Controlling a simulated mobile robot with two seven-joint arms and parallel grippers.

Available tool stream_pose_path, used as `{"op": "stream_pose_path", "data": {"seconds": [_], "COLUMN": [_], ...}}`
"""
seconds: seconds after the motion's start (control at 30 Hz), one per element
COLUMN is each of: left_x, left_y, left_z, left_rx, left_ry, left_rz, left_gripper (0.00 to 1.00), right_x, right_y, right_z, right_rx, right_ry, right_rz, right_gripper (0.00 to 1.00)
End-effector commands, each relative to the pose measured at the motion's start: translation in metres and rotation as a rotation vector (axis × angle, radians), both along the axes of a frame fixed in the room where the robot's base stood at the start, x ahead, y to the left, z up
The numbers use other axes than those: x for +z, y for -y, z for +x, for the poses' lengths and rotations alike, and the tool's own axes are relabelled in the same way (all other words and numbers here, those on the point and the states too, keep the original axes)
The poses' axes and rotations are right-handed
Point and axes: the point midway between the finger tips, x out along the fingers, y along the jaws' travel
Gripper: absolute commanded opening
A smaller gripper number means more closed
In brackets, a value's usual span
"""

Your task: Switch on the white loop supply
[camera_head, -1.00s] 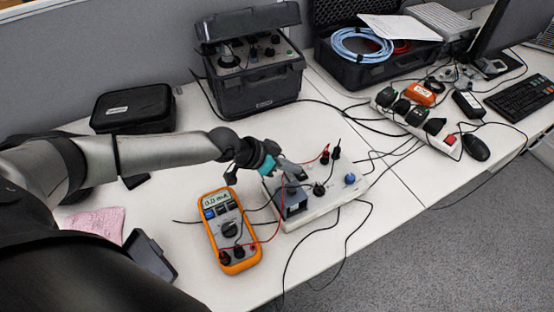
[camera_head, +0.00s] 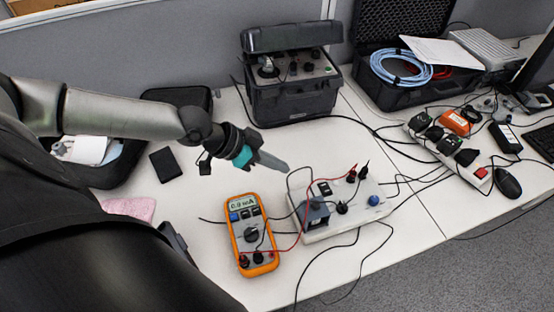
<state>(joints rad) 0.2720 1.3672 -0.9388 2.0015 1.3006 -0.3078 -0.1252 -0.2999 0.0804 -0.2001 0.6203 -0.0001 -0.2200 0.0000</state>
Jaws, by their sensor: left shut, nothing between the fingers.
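The white loop supply (camera_head: 360,220) is a low white box lying at an angle on the desk. Its top carries a black rocker switch (camera_head: 323,187), a grey block (camera_head: 315,211), a blue knob (camera_head: 374,200) and dark terminals with leads. The switch's position is too small to tell. The orange multimeter (camera_head: 249,236) lies left of it, its display reading in mA, seemingly 0.9. My left gripper (camera_head: 284,167), with a teal band, is shut and empty. It is apart from the supply, up and left of it in the picture. My right gripper is not in view.
A black instrument case (camera_head: 290,98) stands behind, with an open case holding blue cable (camera_head: 392,72) to its right. A power strip (camera_head: 432,145) with several plugs lies at right. Loose leads cross the desk around the supply. A pink cloth (camera_head: 130,208) lies at left.

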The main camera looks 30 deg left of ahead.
Motion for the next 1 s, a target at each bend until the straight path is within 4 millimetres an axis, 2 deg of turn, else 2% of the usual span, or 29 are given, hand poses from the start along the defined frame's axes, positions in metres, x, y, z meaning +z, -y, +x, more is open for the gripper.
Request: {"op": "stream_pose_path", "data": {"seconds": [0.53,0.8,1.0], "left_x": [0.004,0.012,0.013], "left_y": [0.003,0.029,0.035], "left_z": [0.000,0.013,0.018], "left_rx": [-0.007,-0.036,-0.021], "left_ry": [0.001,0.016,0.011], "left_rz": [-0.003,-0.009,-0.009], "left_gripper": [0.00,0.00,0.00], "right_x": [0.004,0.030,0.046], "right_y": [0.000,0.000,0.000], "right_z": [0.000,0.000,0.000], "right_rx": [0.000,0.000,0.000], "right_ry": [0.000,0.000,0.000], "right_rz": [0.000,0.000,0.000], "right_gripper": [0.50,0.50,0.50]}}
